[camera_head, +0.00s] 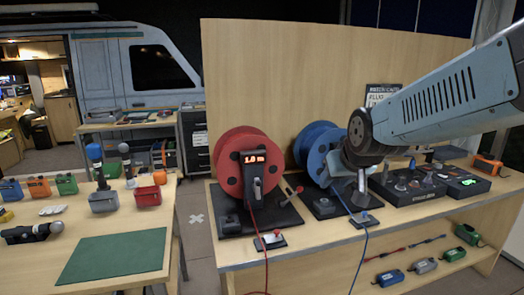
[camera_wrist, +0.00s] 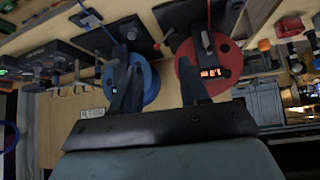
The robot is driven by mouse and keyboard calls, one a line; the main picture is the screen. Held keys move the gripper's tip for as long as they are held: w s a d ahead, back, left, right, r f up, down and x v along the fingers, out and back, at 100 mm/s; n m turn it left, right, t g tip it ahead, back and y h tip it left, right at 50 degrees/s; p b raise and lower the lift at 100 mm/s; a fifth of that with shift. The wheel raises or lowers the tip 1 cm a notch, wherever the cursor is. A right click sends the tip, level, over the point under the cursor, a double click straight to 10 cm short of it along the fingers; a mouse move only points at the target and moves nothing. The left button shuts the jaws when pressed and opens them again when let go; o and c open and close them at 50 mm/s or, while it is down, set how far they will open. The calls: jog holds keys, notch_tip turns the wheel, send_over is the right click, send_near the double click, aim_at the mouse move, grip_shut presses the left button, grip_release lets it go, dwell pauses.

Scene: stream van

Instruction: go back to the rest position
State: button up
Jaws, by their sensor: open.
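My gripper (camera_head: 361,190) hangs at the end of my blue-grey arm, in front of the blue cable reel (camera_head: 313,140). In the wrist view its two dark fingers (camera_wrist: 158,88) stand apart with nothing between them. I cannot tell whether it touches the reel or its base. The red cable reel (camera_head: 232,150) stands on a black base to the left, with a lit display reading about 1.0 m. Both reels also show in the wrist view, the blue one (camera_wrist: 149,82) behind the left finger and the red one (camera_wrist: 222,72) at the right.
The reels stand on a wooden bench (camera_head: 325,232) with a tall back panel (camera_head: 300,70). Black equipment boxes (camera_head: 455,180) lie right of my gripper. Cables hang over the front edge above a lower shelf. A left table (camera_head: 120,220) holds microphones and small boxes; a floor gap separates them.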

jog(key=s+d+r+g, duration=0.1)
jog(key=s+d, duration=0.2)
jog(key=s, duration=0.4)
jog(key=s+d+r+m+g+h, duration=0.1)
jog(key=s+d+r, duration=0.1)
jog(key=s, duration=0.6)
jog(key=shift+d+m+g, duration=0.3)
jog(key=shift+d, duration=0.1)
jog(key=shift+c, duration=0.3)
